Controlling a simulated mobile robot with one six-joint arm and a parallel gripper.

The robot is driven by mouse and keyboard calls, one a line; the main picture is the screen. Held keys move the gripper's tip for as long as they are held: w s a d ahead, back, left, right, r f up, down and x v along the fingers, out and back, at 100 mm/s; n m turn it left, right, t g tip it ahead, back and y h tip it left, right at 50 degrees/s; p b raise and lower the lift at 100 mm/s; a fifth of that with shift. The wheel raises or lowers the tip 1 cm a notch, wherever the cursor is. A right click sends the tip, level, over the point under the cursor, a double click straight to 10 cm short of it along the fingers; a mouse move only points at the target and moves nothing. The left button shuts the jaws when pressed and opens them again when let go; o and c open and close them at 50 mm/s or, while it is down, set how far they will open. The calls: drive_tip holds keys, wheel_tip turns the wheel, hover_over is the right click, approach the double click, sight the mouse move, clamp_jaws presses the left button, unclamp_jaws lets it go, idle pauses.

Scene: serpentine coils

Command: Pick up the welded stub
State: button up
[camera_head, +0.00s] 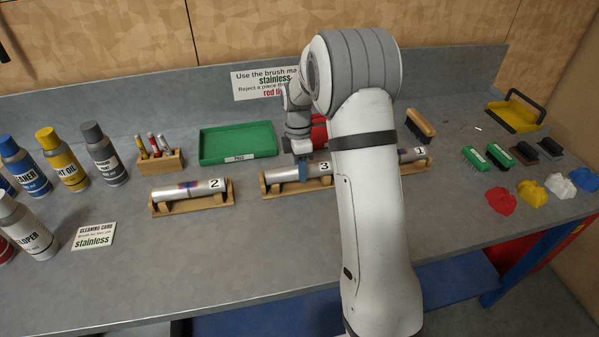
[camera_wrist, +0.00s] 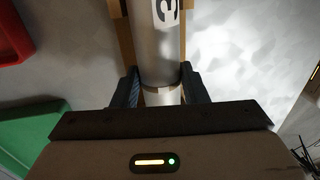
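A silver welded stub with a "3" label (camera_head: 288,173) lies in a wooden cradle in the middle of the bench. It also fills the upper middle of the wrist view (camera_wrist: 160,45), with a dark weld band between my fingers. My gripper (camera_head: 309,168) is down at this stub, one finger on each side (camera_wrist: 161,88). The fingers lie very close to its sides; I cannot tell whether they press on it. A stub labelled "2" (camera_head: 190,189) lies in its own cradle to the left. A stub labelled "1" (camera_head: 412,154) shows at the right, partly behind my arm.
A green tray (camera_head: 238,144) stands behind the stubs, empty. A red container (camera_head: 319,130) is partly hidden behind my arm. Cans (camera_head: 70,173) stand at the left. Brushes (camera_head: 475,158) and coloured cloths (camera_head: 501,200) lie at the right.

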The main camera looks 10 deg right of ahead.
drive_tip(key=c, duration=0.8)
drive_tip(key=shift+r, duration=0.1)
